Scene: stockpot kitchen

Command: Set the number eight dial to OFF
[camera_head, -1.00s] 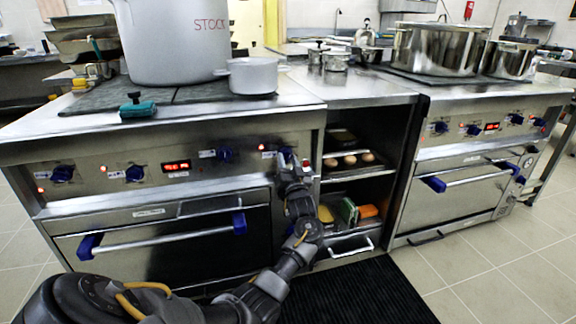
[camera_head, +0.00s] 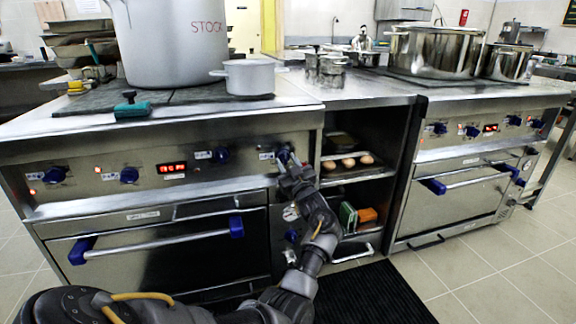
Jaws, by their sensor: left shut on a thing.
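My left gripper (camera_head: 287,160) is shut on the blue dial (camera_head: 283,153) at the right end of the left stove's front panel. The fingers cover much of this dial, so its pointer angle cannot be read. The small label beside it is too small to read, so I cannot tell its number. No red light shows beside it now. Three other blue dials sit on the same panel: one at far left (camera_head: 55,175), one beside it (camera_head: 129,175) and one right of the display (camera_head: 221,155). My right gripper is out of view.
Red lights glow by the two left dials. A red display (camera_head: 172,167) sits mid-panel. Below is an oven door with a long handle (camera_head: 160,240). A stockpot (camera_head: 170,45) and small pot (camera_head: 249,77) stand on top. Open shelves hold eggs (camera_head: 348,163).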

